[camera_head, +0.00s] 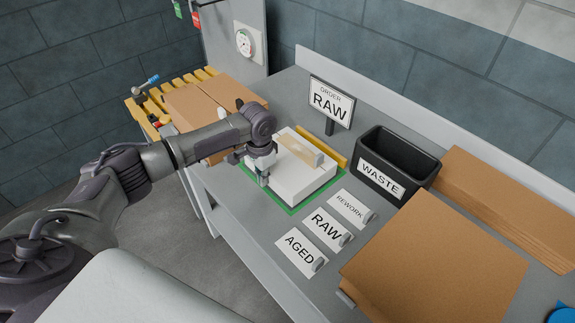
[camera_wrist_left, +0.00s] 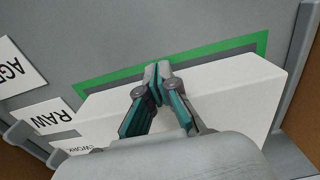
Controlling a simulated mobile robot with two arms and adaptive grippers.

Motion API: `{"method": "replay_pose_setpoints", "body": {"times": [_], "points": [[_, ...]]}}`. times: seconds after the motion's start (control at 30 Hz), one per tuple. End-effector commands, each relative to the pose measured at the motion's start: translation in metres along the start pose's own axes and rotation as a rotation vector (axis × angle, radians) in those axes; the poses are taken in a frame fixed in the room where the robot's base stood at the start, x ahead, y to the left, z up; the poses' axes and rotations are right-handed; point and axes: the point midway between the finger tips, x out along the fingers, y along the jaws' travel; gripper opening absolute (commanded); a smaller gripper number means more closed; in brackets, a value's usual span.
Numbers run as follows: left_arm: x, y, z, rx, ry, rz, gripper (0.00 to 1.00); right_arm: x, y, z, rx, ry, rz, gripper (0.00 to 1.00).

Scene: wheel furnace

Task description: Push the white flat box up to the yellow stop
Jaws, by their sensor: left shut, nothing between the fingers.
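The white flat box (camera_head: 302,182) lies on the grey table, within a green outline (camera_head: 292,211). A tan strip lies across its top. The yellow stop (camera_head: 335,154) is a low bar just behind the box's far edge; whether they touch I cannot tell. My left gripper (camera_head: 263,180) is shut and empty, pointing down at the box's near side. In the left wrist view its fingertips (camera_wrist_left: 158,70) are together beside the edge of the white box (camera_wrist_left: 235,85), over the table; contact is unclear. The green outline also shows there (camera_wrist_left: 215,56). My right gripper is not in view.
A black WASTE bin (camera_head: 394,160) and an upright RAW sign (camera_head: 331,103) stand beyond the box. REWORK, RAW and AGED cards (camera_head: 325,228) lie to its right. A large brown carton (camera_head: 432,265) is at front right; brown boxes (camera_head: 207,112) are at the left.

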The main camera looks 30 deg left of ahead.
Motion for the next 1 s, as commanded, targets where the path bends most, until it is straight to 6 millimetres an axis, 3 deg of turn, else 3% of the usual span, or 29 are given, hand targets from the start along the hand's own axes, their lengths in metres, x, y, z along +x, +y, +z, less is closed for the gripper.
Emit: {"method": "replay_pose_setpoints", "body": {"times": [1.0], "points": [[0.000, 0.001, -0.027, 0.001, 0.003, 0.001, 0.00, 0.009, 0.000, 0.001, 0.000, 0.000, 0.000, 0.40]]}}
